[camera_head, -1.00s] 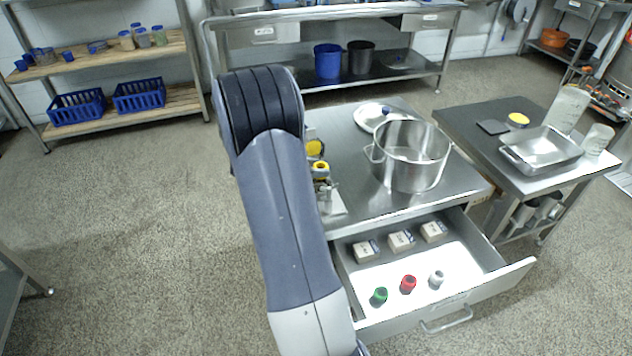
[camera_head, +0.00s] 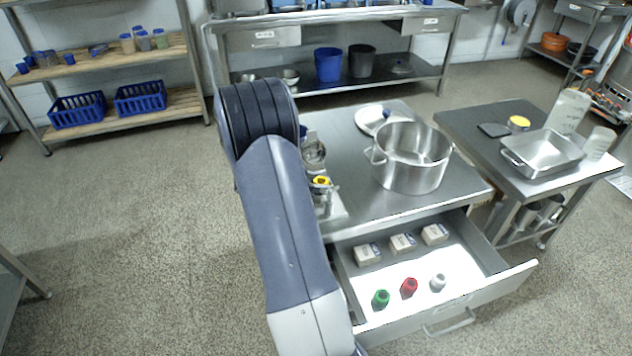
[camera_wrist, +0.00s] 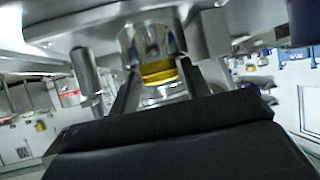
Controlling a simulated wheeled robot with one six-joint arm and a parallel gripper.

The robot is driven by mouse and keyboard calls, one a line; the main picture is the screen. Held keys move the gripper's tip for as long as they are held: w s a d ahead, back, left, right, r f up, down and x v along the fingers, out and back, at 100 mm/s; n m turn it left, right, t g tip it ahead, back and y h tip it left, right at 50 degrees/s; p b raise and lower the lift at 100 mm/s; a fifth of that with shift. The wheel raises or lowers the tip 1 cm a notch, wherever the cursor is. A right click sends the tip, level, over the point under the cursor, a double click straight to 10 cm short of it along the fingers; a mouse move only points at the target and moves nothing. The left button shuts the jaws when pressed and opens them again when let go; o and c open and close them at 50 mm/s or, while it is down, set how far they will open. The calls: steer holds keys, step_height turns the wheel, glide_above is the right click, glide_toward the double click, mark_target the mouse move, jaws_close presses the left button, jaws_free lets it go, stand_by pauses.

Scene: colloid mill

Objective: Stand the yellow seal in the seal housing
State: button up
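The yellow seal (camera_head: 321,181) is a small yellow ring at the left side of the steel table, beside my arm. In the wrist view the yellow seal (camera_wrist: 158,74) shows as a yellow band between the two dark fingers of my gripper (camera_wrist: 157,84). The fingers look closed against its sides. Shiny metal parts of the mill (camera_wrist: 150,40) surround it closely. The metal mill (camera_head: 330,207) stands on the table edge, partly hidden by my arm. I cannot tell the seal housing apart from the other metal parts, nor whether the seal sits in it.
A large steel pot (camera_head: 410,160) stands right of the mill, with a lid (camera_head: 370,118) behind it. The open drawer (camera_head: 490,285) below holds green, red and white small pieces and several boxes. A side table (camera_head: 470,122) with a tray stands at right.

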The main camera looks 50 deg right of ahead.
steer(key=shift+r, duration=0.1)
steer(key=p+v, duration=0.1)
steer(key=v, duration=1.1)
stand_by(1.1)
